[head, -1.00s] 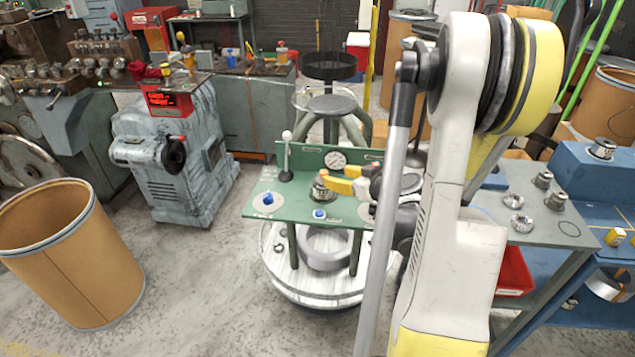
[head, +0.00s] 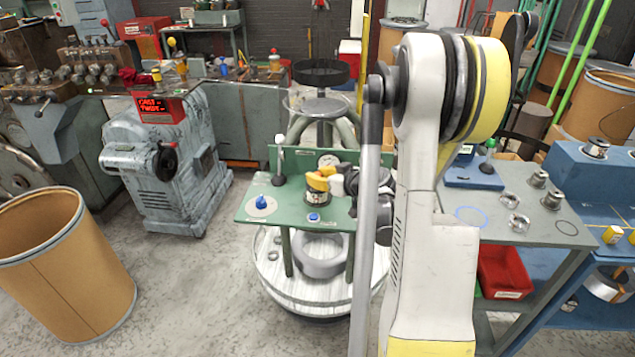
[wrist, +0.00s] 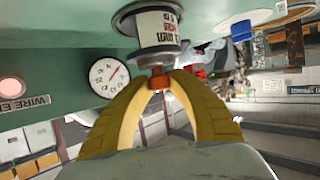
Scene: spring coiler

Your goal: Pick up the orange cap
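The orange cap (wrist: 159,79) sits on top of a dark and silver canister with a white printed label (wrist: 158,30), which appears upside down in the wrist view. My gripper (wrist: 160,84) has its two yellow fingers drawn together with the cap between their tips, one finger on each side, seemingly touching it. In the head view the canister (head: 318,199) stands on a green panel table (head: 270,212), and my gripper (head: 318,180) reaches it from the right, its yellow fingers hiding most of the cap. The cap still appears against the canister's top.
A round gauge (wrist: 109,77) is on the green upright panel close behind the canister. A lever with a white knob (head: 279,160) stands left of it. Blue knobs (head: 313,217) are on the table top. A grey side table (head: 530,205) with metal parts stands at the right.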

